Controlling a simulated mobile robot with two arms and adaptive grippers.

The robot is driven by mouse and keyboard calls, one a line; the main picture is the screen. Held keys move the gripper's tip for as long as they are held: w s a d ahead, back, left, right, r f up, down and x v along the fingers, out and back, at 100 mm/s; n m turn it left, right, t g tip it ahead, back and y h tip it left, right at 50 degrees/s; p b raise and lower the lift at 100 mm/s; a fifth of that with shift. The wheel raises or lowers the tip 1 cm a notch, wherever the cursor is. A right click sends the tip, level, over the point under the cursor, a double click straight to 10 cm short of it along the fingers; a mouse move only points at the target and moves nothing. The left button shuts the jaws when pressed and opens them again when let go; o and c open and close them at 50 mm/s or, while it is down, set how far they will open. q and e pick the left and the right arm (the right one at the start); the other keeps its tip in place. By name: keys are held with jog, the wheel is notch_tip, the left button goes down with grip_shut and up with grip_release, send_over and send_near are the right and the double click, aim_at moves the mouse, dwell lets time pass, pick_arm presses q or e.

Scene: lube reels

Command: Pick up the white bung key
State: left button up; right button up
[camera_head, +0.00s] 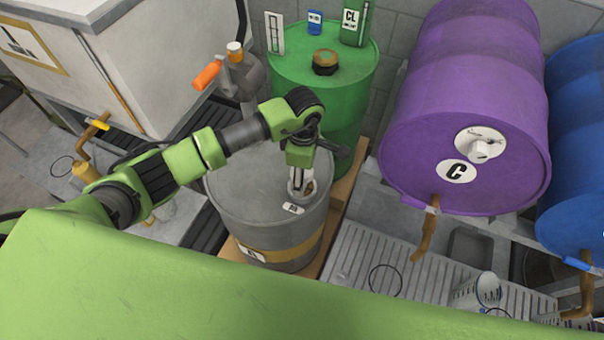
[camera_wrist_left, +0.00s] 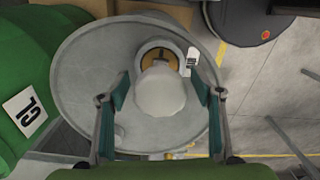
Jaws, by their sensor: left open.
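My left gripper (camera_head: 304,182) hangs above the top of the grey drum (camera_head: 245,180), near its right rim. The left wrist view shows its two fingers (camera_wrist_left: 158,88) open. A pale, rounded object (camera_wrist_left: 161,96) lies between them in that view, with space on both sides; it looks like the white bung key, but its full shape is hidden. Behind it is a round fitting (camera_wrist_left: 159,54) with a brown-gold centre on the drum top. In the head view the gripper hides most of this spot. My right gripper is in neither view.
A green drum (camera_head: 345,80) stands behind, with a dark bung (camera_head: 325,62) and labelled items on top. A purple drum (camera_head: 465,90) and a blue drum (camera_head: 575,130) lie at the right. A slatted grey surface (camera_head: 365,255) is at the front right.

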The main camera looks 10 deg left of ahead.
pick_arm(q)
jog(key=c, duration=1.3)
jog(key=shift+r, duration=0.1)
